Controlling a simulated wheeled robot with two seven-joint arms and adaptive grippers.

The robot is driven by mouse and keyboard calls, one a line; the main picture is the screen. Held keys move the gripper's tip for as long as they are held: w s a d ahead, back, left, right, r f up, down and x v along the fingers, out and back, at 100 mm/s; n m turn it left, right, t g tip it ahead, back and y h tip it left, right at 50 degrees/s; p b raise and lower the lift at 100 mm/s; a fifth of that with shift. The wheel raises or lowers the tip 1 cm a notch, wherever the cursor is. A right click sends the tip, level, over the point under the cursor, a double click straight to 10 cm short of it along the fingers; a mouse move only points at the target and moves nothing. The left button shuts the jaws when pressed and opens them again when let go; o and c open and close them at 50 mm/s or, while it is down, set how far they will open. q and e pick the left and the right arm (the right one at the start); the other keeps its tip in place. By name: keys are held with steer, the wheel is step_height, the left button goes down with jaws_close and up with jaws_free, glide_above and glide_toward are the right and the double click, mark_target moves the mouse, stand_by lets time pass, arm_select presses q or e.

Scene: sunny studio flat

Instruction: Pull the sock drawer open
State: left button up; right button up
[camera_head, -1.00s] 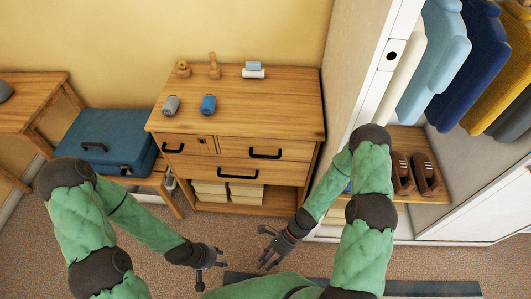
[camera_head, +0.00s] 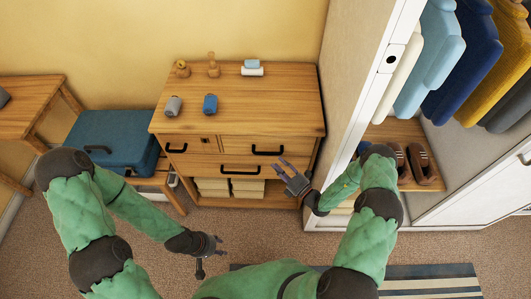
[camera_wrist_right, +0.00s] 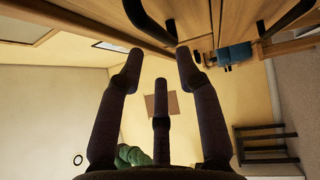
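The wooden dresser (camera_head: 235,115) has a small upper left drawer (camera_head: 202,148), an upper right drawer (camera_head: 290,147) and a wide lower drawer (camera_head: 205,168), all shut. I cannot tell which one holds socks. Each has a black bar handle: upper left (camera_head: 176,149), upper right (camera_head: 267,152) and lower (camera_head: 240,170). My right gripper (camera_head: 284,170) is open and empty, just in front of the dresser's right side, below and right of the upper right handle. In the right wrist view its fingers (camera_wrist_right: 161,62) are spread, with a black handle (camera_wrist_right: 285,20) off to the upper right. My left gripper (camera_head: 212,250) is open and empty, low over the carpet.
Two small rolled items, wooden pieces and a folded stack (camera_head: 252,69) sit on the dresser top. Boxes (camera_head: 212,186) fill its lower shelf. The open wardrobe's white edge (camera_head: 372,110) stands close on the right.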

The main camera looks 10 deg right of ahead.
mark_target(267, 154)
steer(key=b+x, duration=0.1)
steer(key=x, duration=0.7)
steer(key=shift+w+a, duration=0.1)
steer(key=shift+c, duration=0.3)
jaws_close()
